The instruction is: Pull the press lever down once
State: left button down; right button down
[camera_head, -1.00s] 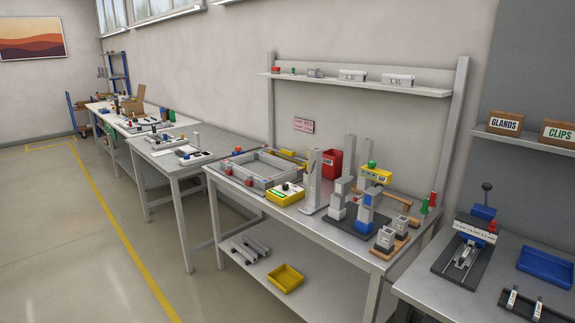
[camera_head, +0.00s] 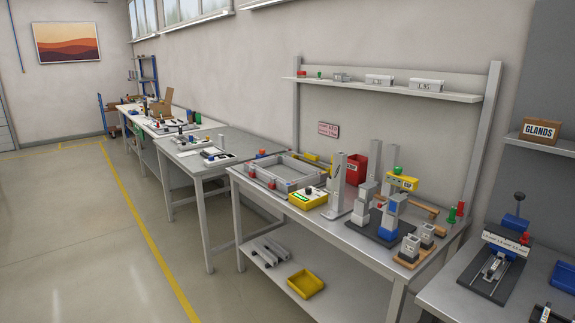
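A small bench device (camera_head: 495,262) stands on the right-hand table, with a dark base, a grey slotted track and a white label strip. A blue block (camera_head: 515,222) sits at its back, and a thin upright lever with a black knob (camera_head: 519,196) rises from it. On the middle table, a grey and blue press-like fixture (camera_head: 392,218) stands on a dark plate, with a yellow head (camera_head: 403,182) and a green knob above. I cannot tell for sure which of these carries the press lever. Neither gripper shows in this view.
The middle table also holds a grey frame tray (camera_head: 283,176), a yellow box (camera_head: 308,199) and a red bin (camera_head: 355,169). A yellow bin (camera_head: 305,283) lies on its lower shelf. A blue tray (camera_head: 564,276) is at the far right. The floor (camera_head: 100,240) at left is clear.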

aim_at(519, 196)
jog(key=i+l, duration=0.15)
jog(key=l, duration=0.2)
jog(key=i+l, duration=0.15)
jog(key=l, duration=0.15)
jog(key=i+l, duration=0.2)
jog(key=l, duration=0.15)
jog(key=i+l, duration=0.15)
jog(key=l, duration=0.2)
jog(key=z, duration=0.05)
